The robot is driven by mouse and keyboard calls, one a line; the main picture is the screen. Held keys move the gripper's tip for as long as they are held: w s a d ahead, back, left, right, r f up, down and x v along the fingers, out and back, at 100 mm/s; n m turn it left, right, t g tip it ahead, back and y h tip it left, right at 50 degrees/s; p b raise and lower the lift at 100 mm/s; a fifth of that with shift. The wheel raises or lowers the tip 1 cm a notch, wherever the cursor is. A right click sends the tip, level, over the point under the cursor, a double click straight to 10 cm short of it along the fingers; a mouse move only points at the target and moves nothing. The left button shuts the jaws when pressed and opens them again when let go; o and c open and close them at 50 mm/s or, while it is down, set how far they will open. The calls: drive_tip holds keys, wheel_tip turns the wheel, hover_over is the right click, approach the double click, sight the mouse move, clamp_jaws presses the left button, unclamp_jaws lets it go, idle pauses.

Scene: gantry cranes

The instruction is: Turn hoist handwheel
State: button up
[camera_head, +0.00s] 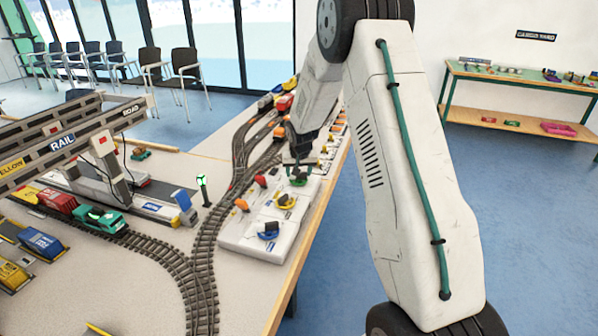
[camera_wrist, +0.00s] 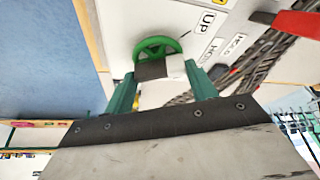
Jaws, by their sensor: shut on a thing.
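The hoist handwheel is a green wheel at the far end of a row of three on the white control panel (camera_head: 255,238). In the wrist view the green handwheel (camera_wrist: 157,45) has a black bar with a white end across it, and labels beside it reading "UP" and partly "HO". My gripper (camera_head: 299,166) is at this wheel in the head view and hides part of it. In the wrist view the green fingers of my gripper (camera_wrist: 163,72) stand either side of the bar, shut on the handwheel. The exact contact is partly hidden.
Tracks (camera_head: 205,240), a gantry crane (camera_head: 75,150) and wagons are to the left. Open floor lies right of the table edge.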

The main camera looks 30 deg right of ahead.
drive_tip(key=shift+m+g+h, duration=0.5)
drive_tip(key=shift+m+h, duration=0.2)
drive_tip(key=shift+m, duration=1.5)
drive_tip(key=o, duration=1)
drive_tip(key=v, duration=0.7)
drive_tip(key=shift+a+r, duration=0.15)
drive_tip(key=shift+r, duration=0.25)
